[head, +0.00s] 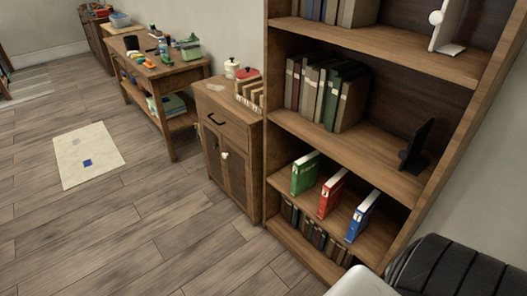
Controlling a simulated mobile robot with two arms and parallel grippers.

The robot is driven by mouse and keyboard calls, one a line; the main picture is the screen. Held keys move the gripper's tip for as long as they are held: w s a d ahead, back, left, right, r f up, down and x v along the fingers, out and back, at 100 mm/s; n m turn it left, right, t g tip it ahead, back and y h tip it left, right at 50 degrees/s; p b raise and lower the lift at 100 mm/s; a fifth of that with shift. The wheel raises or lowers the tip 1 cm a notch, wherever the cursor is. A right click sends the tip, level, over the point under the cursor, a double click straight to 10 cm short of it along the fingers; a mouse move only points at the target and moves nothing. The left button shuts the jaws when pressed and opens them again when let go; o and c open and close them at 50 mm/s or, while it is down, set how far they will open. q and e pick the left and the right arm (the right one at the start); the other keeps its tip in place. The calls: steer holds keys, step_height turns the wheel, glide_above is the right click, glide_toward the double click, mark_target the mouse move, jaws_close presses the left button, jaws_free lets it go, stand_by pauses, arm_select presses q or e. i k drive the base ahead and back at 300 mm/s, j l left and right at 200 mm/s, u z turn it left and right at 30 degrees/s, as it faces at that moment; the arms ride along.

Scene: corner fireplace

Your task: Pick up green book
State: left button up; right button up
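The green book (305,173) stands upright on a lower shelf of the wooden bookcase (350,146), with its spine facing out. A red book (332,193) and a blue book (362,215) stand on the same shelf to its right, with gaps between them. Neither of my grippers is in view.
A row of dark books stands on the shelf above and another on the bottom shelf. A small wooden cabinet (231,151) adjoins the bookcase on its left. A cluttered side table (166,72) is farther back. The wooden floor in front is clear, with a pale mat (104,146).

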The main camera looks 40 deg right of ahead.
mark_target(305, 169)
steer(key=i+z, duration=0.45)
steer(key=i+j+z, duration=0.3)
steer(key=i+z, duration=0.15)
steer(key=i+j+z, duration=0.45)
steer(key=i, duration=0.1)
